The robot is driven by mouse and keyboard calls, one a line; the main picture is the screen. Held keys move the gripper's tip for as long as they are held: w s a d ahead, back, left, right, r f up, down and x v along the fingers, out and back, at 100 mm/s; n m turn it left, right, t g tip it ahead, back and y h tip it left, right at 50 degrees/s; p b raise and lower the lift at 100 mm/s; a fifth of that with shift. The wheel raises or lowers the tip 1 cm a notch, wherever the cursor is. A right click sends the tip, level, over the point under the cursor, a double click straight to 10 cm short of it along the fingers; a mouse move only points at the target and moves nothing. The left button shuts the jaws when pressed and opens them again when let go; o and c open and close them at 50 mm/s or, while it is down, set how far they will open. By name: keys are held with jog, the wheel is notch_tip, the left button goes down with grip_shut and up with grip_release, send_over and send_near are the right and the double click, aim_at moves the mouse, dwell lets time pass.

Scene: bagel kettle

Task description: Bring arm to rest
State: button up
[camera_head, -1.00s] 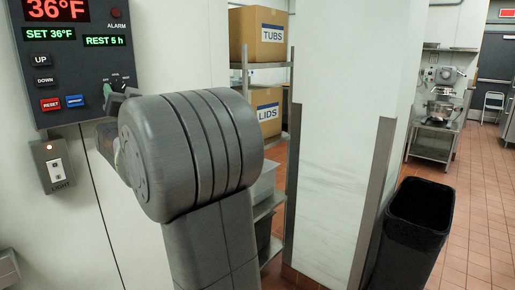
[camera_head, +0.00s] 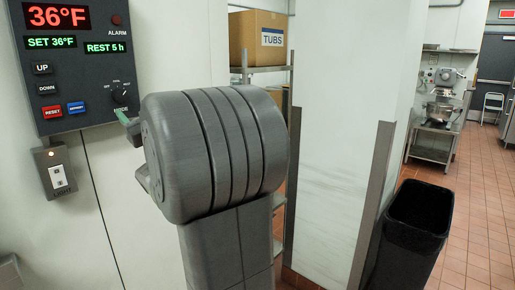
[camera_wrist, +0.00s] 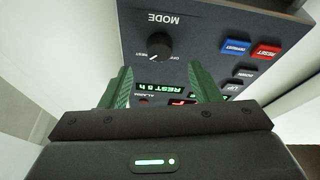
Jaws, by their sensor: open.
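My gripper (camera_wrist: 160,88) shows two green fingers spread apart in the wrist view, with nothing between them. In the head view my arm hides most of it; only a green fingertip (camera_head: 128,124) shows, below the mode knob. The dark control panel (camera_head: 72,75) is on the white wall at the left. Its round mode knob (camera_head: 121,97) is apart from the fingers; the wrist view also shows the knob (camera_wrist: 160,45). The displays read 36°F, SET 36°F and REST 5 h.
A light switch (camera_head: 55,172) is below the panel. A shelf with a TUBS box (camera_head: 258,38) stands behind my arm. A white wall end with metal corner guards (camera_head: 374,205) is to the right, beside a black bin (camera_head: 414,225). Open tiled floor (camera_head: 475,205) lies farther right.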

jog(key=shift+b+v, duration=0.35)
jog(key=shift+v, duration=1.9)
jog(key=shift+d, duration=0.1)
